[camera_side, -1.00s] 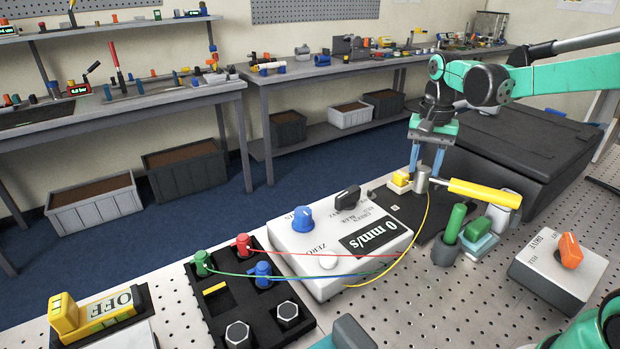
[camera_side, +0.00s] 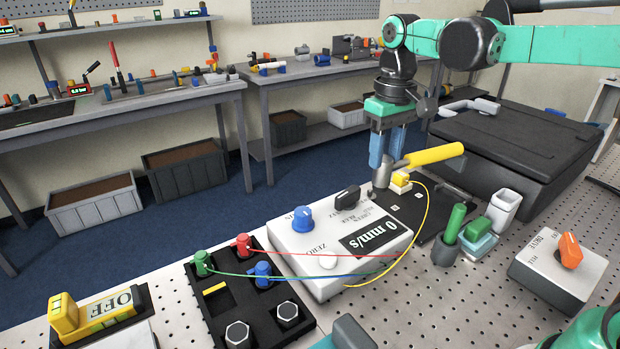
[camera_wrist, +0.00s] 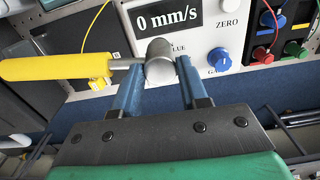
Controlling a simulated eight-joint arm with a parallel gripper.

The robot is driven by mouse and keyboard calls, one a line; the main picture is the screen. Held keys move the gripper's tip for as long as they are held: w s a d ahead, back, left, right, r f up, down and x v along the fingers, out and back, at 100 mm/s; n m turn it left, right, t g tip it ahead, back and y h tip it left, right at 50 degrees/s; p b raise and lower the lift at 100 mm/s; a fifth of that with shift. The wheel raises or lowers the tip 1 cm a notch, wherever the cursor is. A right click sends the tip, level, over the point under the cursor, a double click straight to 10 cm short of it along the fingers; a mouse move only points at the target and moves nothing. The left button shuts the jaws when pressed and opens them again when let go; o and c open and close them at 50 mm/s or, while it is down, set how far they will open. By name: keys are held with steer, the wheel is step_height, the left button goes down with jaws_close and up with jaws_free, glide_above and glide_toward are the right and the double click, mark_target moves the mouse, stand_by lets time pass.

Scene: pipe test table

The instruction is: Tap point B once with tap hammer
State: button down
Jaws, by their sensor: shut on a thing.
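My gripper (camera_side: 386,163) is shut on the tap hammer, which has a grey cylindrical head (camera_side: 382,179) and a yellow handle (camera_side: 434,154) pointing right. In the wrist view the head (camera_wrist: 160,66) sits between the blue fingers and the yellow handle (camera_wrist: 55,67) points left. The hammer is over the far left end of the black plate (camera_side: 428,222), beside a yellow block (camera_side: 401,179) with a yellow cable. Small pale marks show on the plate; I cannot read which is point B. I cannot tell whether the head touches anything.
The white meter (camera_side: 335,240) reads 0 mm/s, left of the plate. A large black case (camera_side: 520,150) is behind.

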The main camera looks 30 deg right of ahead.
steer(key=d+f+m, duration=0.1)
steer(key=d, duration=1)
steer(key=shift+s+f+m, duration=0.2)
steer(key=shift+f+m, duration=0.1)
steer(key=shift+m, duration=0.1)
step_height(320, 180, down, 6)
steer(key=shift+f, duration=0.25)
steer(key=shift+f, duration=1.75)
step_height(320, 180, up, 6)
stand_by(0.8)
